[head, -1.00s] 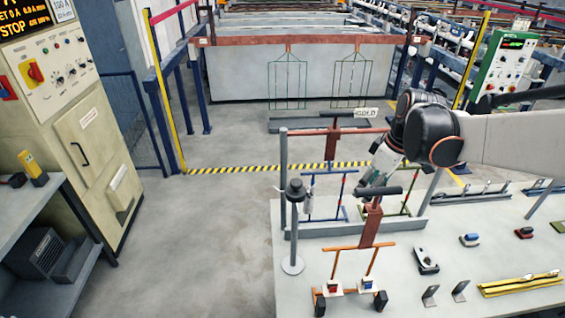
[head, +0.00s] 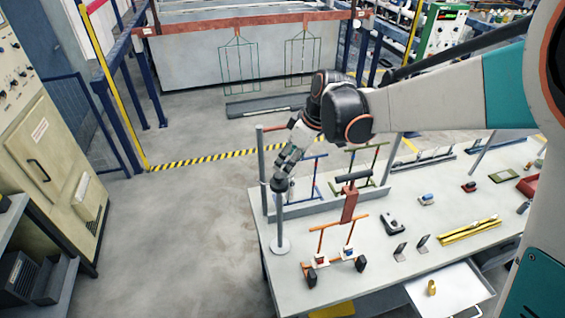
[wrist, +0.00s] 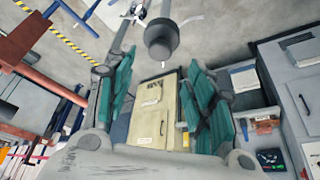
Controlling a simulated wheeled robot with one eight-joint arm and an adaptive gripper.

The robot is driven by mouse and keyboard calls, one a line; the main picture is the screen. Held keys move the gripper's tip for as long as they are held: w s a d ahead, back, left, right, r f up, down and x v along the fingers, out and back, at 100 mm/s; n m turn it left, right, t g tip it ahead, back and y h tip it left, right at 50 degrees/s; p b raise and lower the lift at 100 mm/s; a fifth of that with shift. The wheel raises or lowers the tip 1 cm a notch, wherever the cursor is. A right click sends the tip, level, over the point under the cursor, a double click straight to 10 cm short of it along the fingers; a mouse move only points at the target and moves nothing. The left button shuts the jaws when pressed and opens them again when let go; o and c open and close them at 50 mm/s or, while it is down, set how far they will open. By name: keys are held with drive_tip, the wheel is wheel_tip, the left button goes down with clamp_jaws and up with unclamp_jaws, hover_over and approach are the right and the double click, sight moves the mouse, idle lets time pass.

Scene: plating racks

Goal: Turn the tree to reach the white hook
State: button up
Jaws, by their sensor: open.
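The tree looks to be the thin grey stand (head: 279,218) with a round foot at the table's left end; its dark knob (head: 279,186) is at the top. My gripper (head: 281,177) is right at the knob from above, tilted. In the wrist view, my gripper (wrist: 158,60) has its two teal fingers well apart with nothing gripped between them. The knob (wrist: 161,38) shows there between and just beyond the fingertips, with a small white tip. Thin pale arms stick out near it, too small to tell which is the white hook.
Behind the stand is a rack frame with a grey post (head: 263,170). An orange rack (head: 340,228) with a red upright stands on the table to the right. Small parts and a yellow strip (head: 470,230) lie farther right. The floor left of the table is clear.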

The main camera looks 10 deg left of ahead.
sight(280, 175)
drive_tip(key=x, duration=0.6)
drive_tip(key=shift+w+a+f+p, duration=0.1)
drive_tip(key=shift+a+f+p, duration=0.05)
drive_tip(key=shift+f+p, duration=0.2)
drive_tip(key=shift+c, duration=0.3)
clamp_jaws()
